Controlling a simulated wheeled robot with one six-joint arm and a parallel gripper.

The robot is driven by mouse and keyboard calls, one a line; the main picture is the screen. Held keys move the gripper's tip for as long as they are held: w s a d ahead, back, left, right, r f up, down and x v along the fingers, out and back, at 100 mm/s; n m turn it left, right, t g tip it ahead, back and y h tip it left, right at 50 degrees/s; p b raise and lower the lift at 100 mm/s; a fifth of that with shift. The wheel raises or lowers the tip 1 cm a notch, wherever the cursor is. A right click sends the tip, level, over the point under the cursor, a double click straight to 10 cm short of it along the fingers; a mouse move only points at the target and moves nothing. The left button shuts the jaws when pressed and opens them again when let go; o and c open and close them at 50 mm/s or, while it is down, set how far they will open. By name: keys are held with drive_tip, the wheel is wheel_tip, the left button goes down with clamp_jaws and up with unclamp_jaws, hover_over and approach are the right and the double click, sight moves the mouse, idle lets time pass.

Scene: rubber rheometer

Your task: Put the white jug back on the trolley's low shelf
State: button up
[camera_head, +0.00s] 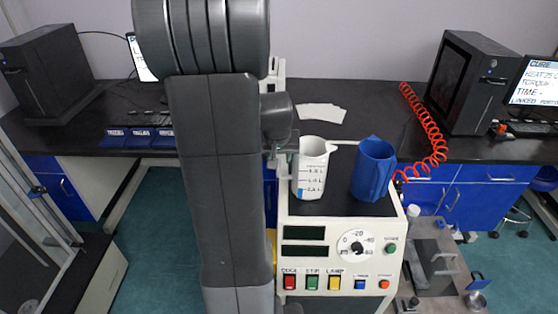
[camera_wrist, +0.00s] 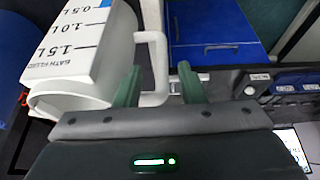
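The white jug (camera_head: 311,168), with black level marks and a blue patch, stands upright on the dark top of the control-panel machine (camera_head: 350,209). In the wrist view the jug (camera_wrist: 80,50) fills the upper left, and its white handle (camera_wrist: 158,62) reaches between my fingers. My gripper (camera_wrist: 160,78) is open around the handle, with a clear gap to the right finger. In the head view my gripper (camera_head: 283,160) is at the jug's left side, partly hidden by my arm. A low grey unit (camera_head: 440,265) at the lower right may be the trolley; its low shelf cannot be made out.
A blue vessel (camera_head: 374,168) stands close right of the jug. A coiled red hose (camera_head: 432,135) hangs on the right. White sheets (camera_head: 322,113) lie on the black bench behind. A dark computer case (camera_head: 472,85) stands at the back right. Green floor shows on both sides.

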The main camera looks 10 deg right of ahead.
drive_tip(key=v, duration=0.9)
drive_tip(key=shift+r+b, duration=0.3)
drive_tip(key=shift+b, duration=0.05)
drive_tip(key=shift+s, duration=0.1)
drive_tip(key=shift+c, duration=0.5)
idle(0.4)
